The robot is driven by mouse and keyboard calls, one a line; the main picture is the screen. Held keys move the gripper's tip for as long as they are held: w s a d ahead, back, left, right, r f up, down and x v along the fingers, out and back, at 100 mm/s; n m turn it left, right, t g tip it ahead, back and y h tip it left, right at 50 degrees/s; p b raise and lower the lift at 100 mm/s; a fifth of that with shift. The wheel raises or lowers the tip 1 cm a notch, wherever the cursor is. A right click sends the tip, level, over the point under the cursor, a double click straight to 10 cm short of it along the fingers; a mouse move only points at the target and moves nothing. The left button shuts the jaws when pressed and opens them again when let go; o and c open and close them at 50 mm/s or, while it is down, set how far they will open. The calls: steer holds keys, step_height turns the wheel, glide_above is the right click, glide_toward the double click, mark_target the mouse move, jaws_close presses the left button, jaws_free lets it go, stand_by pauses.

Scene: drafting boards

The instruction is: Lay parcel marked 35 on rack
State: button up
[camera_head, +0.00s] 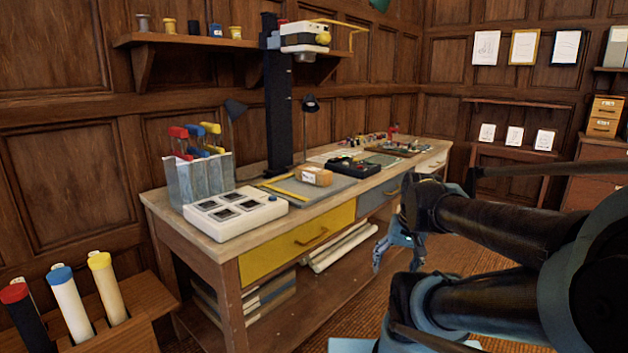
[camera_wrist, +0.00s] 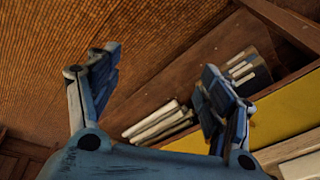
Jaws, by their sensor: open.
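A brown parcel (camera_head: 314,176) with a white label lies on the dark board on the workbench; its number is too small to read. My gripper (camera_head: 398,262) is open and empty in front of the bench, below the top and to the right of the parcel. In the wrist view, my gripper (camera_wrist: 160,72) has its blue fingers spread, with the floor and the bench's lower shelf behind. I cannot tell which fixture is the rack; a wooden wall frame (camera_head: 518,103) with white cards is at the right. The parcel is not in the wrist view.
The workbench (camera_head: 221,249) has a yellow drawer (camera_head: 296,242) and a lower shelf with white rolls (camera_head: 343,246). A white control box (camera_head: 236,213), a grey holder (camera_head: 200,180) and a black column (camera_head: 278,105) stand near the parcel. A tube stand (camera_head: 140,300) is at left.

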steer(key=w+a+r+m+t+y, duration=0.1)
steer(key=w+a+r+m+y, duration=0.35)
steer(key=w+a, duration=0.4)
steer(key=m+t+y, duration=0.7)
steer(key=m+y, duration=0.2)
steer(key=m, duration=1.1)
glide_toward(316, 170)
steer(key=shift+h, duration=0.25)
steer(key=w+a, duration=0.1)
steer(key=w+a+f, duration=0.1)
steer(key=w+a, duration=0.1)
steer(key=shift+w+a+f, duration=0.15)
steer(key=shift+a+f, duration=0.15)
steer(key=shift+r+x, duration=0.25)
steer(key=shift+x, duration=1.1)
steer(key=shift+r+x, duration=0.2)
steer(key=shift+x, duration=1.15)
steer(key=c, duration=1.6)
steer(key=shift+r, duration=0.15)
